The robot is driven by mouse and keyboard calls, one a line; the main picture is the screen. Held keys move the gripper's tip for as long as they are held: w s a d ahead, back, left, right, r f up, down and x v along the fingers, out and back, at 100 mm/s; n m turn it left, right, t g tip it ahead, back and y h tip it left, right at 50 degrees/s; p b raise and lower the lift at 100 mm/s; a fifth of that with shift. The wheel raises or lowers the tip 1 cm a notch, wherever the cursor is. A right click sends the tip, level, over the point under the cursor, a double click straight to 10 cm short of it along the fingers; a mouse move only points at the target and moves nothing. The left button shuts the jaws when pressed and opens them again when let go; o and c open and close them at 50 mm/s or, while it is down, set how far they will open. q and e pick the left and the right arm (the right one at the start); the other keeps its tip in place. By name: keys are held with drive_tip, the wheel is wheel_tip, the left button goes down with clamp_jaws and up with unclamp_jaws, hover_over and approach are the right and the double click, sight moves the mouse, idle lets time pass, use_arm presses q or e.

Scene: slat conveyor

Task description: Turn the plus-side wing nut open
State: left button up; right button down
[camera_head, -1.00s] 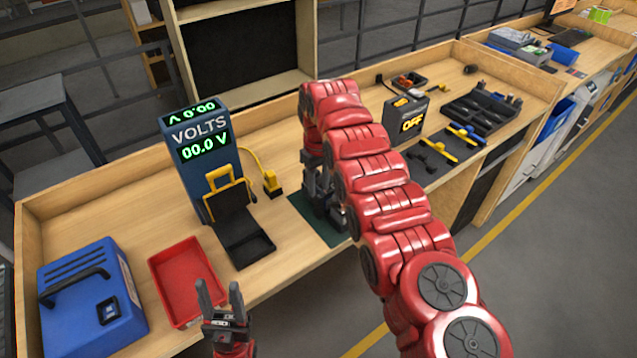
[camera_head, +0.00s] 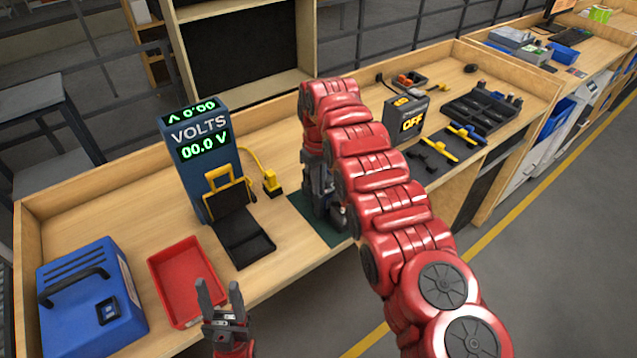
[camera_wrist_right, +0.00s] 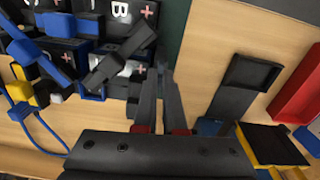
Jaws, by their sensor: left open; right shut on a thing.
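My right gripper (camera_wrist_right: 163,82) points down at the plus end of a black battery block (camera_wrist_right: 141,72) marked with a red plus sign in the right wrist view. Its fingers are close together on a small thing at their tips, which fits the plus-side wing nut; the nut itself is hidden. In the head view the right gripper (camera_head: 325,205) is over the dark green mat (camera_head: 308,212), mostly covered by my red arm. My left gripper (camera_head: 222,305) is open and empty, in front of the red tray.
A red tray (camera_head: 185,275), a blue case (camera_head: 85,300) and a voltmeter reading 00.0 V (camera_head: 200,150) with a black tray (camera_head: 243,245) stand on the left. A charger box marked OFF (camera_head: 410,120) is to the right. A black diagonal bar (camera_wrist_right: 115,62) lies close beside the right fingers.

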drive_tip(key=n, duration=0.8)
drive_tip(key=shift+n, duration=0.3)
drive_tip(key=n, duration=0.4)
drive_tip(key=shift+n, duration=2.1)
drive_tip(key=c, duration=1)
unclamp_jaws()
